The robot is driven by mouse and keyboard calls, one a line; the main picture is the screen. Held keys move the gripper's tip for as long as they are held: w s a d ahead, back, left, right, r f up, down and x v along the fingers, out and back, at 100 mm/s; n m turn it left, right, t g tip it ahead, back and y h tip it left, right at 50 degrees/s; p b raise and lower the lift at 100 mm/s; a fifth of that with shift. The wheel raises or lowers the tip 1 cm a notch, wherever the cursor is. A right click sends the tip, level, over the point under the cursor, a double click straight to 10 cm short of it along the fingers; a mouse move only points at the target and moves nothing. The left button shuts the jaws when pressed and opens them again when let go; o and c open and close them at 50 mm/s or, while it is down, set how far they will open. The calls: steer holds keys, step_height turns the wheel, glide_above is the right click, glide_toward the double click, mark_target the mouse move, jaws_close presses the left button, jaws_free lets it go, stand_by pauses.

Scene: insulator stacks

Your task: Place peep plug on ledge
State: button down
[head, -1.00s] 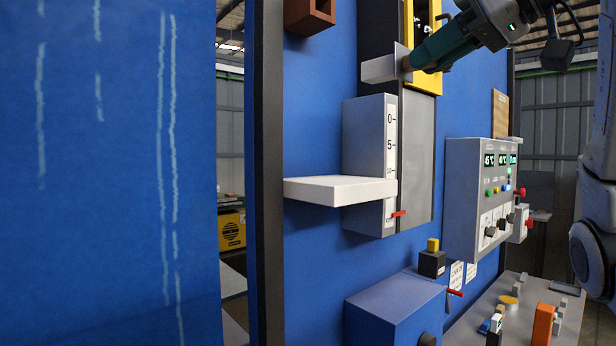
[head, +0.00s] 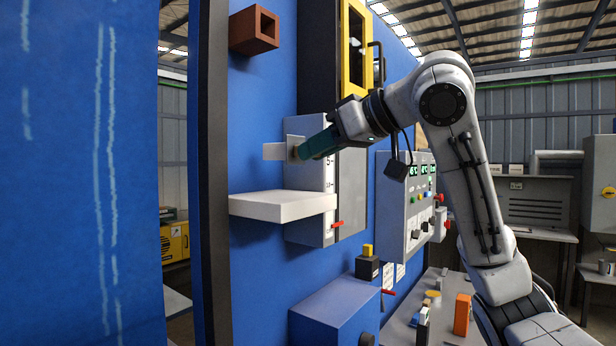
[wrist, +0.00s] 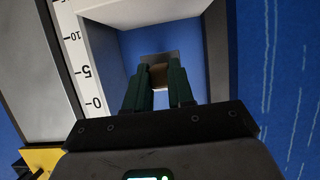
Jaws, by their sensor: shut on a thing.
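The peep plug, a brown block (head: 295,148) with a thin grey plate (head: 274,151), is held at the tips of my gripper (head: 301,150). The green fingers are shut on it. The white ledge (head: 282,206) sticks out from the blue wall below, with a clear gap between plug and ledge. In the wrist view the plug's grey plate (wrist: 158,57) shows beyond the fingertips of my gripper (wrist: 158,82). The ledge's pale surface (wrist: 145,12) is at the top there. The fingers hide part of the plug.
A grey box with a scale (head: 309,181) stands behind the ledge. A hollow brown block (head: 254,31) and yellow-framed window (head: 355,48) are higher on the wall. A control panel (head: 405,205) is right, a blue box (head: 330,310) below. The ledge top looks bare.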

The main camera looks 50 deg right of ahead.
mark_target(309, 198)
steer(key=shift+w+a+f, duration=0.2)
steer(key=shift+w+f, duration=0.7)
steer(key=shift+f, duration=1.75)
steer(key=shift+f, duration=0.15)
steer(key=c, duration=0.9)
jaws_free()
steer(key=shift+s+r, duration=0.1)
steer(key=shift+r, duration=0.1)
steer(key=b+v, duration=0.1)
steer(key=v, duration=1)
steer(key=shift+s, duration=0.35)
